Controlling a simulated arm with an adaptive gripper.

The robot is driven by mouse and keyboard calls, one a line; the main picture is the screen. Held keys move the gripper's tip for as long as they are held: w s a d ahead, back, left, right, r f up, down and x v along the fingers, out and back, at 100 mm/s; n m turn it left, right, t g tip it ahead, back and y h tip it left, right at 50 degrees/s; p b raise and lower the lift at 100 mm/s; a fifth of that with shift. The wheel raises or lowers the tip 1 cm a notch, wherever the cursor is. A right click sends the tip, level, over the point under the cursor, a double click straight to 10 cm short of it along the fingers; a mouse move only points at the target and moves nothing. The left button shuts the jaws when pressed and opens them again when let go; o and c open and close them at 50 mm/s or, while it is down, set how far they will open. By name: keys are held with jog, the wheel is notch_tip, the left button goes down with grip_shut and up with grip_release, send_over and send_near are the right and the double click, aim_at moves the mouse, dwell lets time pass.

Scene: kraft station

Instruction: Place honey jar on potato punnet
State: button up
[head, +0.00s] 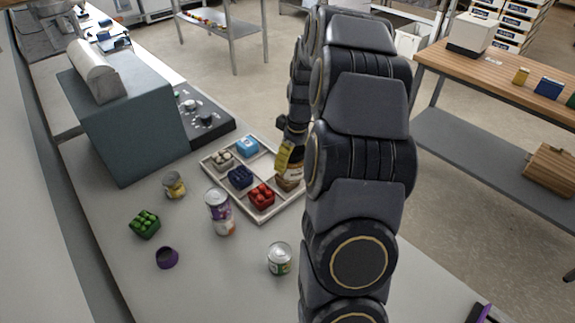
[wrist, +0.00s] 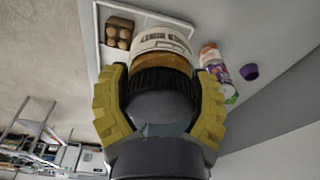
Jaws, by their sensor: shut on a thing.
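My gripper (head: 291,153) has yellow finger pads and is over the right part of the tray. In the wrist view my gripper (wrist: 163,78) is shut on the honey jar (wrist: 162,42), which has a dark lid, amber contents and a white label. The potato punnet (wrist: 118,34), a brown box of round brown potatoes, shows left of the jar's far end. In the head view the punnet (head: 288,184) appears just below the jar, partly hidden. I cannot tell whether jar and punnet touch.
The white divided tray (head: 216,170) also holds a red punnet (head: 262,196), a dark blue punnet (head: 240,178), a pale-filled punnet (head: 222,160) and a blue box (head: 248,146). Cans (head: 220,212) (head: 280,259), a green punnet (head: 145,224) and a purple cup (head: 167,257) stand nearby.

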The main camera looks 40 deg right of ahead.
jog(key=w+d+f, duration=0.2)
jog(key=w, duration=0.1)
jog(key=w+d+f, duration=0.2)
jog(key=w+f, duration=0.1)
jog(key=w+d+f, duration=0.3)
jog(key=shift+f, duration=1.9)
jog(key=o, duration=1.2)
jog(key=shift+f, duration=0.15)
